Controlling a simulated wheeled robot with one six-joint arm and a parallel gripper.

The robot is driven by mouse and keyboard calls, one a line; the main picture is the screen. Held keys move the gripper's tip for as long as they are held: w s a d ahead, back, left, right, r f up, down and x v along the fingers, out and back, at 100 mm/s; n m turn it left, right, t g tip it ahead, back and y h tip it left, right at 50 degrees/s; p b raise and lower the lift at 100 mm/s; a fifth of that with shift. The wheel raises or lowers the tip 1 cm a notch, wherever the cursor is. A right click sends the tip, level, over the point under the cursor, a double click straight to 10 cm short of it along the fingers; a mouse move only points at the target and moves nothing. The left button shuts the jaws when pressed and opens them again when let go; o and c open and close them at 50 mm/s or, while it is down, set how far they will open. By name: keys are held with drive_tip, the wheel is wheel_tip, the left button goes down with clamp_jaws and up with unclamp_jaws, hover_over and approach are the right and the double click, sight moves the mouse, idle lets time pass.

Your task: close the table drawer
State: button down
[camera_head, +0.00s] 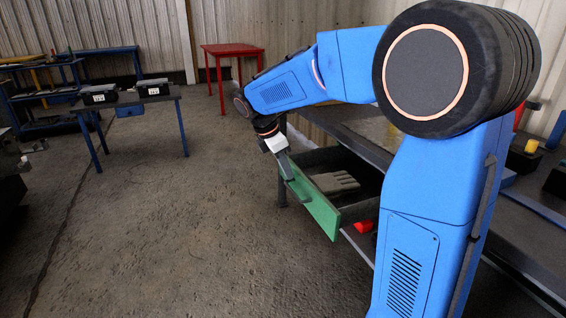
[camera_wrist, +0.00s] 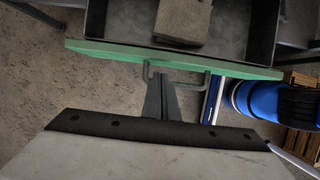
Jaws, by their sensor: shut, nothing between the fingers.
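The table drawer (camera_head: 315,209) has a green front and stands pulled out from the grey table (camera_head: 360,143) in the head view. My gripper (camera_head: 287,178) is shut and empty, at the outer side of the drawer front. In the wrist view its fingertips (camera_wrist: 161,76) are at the handle; I cannot tell whether they touch it.
A red object (camera_head: 364,227) sits on a lower shelf below the drawer. A blue-legged table (camera_head: 130,99) with black boxes stands left, and a red table (camera_head: 233,50) at the back. The concrete floor in front of the drawer is clear.

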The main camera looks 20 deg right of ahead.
sight(343, 172)
drive_tip(key=shift+x, duration=2)
drive_tip(key=shift+d, duration=0.1)
drive_tip(key=d, duration=1.8)
drive_tip(key=shift+w+d, duration=0.3)
drive_tip(key=shift+d, duration=0.1)
